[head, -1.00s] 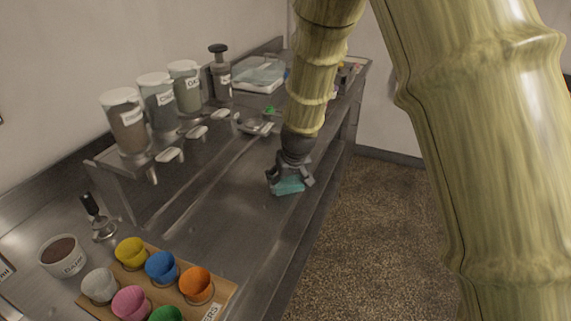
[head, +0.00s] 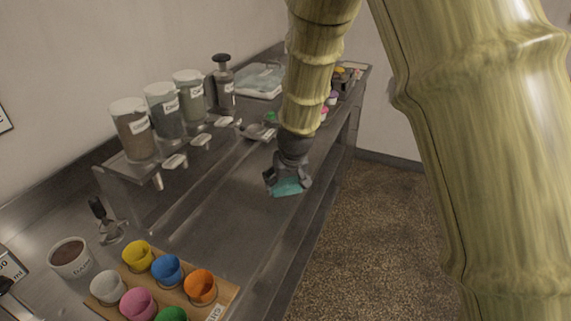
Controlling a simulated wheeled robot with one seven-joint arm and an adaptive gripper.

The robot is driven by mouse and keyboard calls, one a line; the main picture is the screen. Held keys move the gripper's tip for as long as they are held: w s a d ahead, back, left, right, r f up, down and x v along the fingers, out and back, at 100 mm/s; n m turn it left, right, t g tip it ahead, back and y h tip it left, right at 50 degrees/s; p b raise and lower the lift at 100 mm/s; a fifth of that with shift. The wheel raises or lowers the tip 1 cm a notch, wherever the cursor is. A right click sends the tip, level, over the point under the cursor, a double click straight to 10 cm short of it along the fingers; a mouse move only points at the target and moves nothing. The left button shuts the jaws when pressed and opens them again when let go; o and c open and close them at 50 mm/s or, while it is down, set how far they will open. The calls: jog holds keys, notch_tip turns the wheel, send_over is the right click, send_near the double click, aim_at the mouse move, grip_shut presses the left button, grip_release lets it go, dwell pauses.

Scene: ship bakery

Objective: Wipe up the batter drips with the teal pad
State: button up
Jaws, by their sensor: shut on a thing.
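My gripper (head: 287,180) is shut on the teal pad (head: 287,187) and holds it low over the front part of the metal counter (head: 215,205). The pad's lower face is turned down toward the steel; I cannot tell whether it touches. I cannot make out any batter drips on the counter; some of the surface behind the gripper is hidden by my arm.
Left of the gripper stands a raised shelf with labelled canisters (head: 165,112) and a dark-topped bottle (head: 222,85). At the front left are a board of coloured cups (head: 168,270), a labelled brown-filled bowl (head: 70,258) and a scoop (head: 107,225). The middle counter is clear.

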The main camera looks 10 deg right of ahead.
jog(key=shift+r+p, duration=1.8)
jog(key=shift+r, duration=0.65)
jog(key=shift+f, duration=0.1)
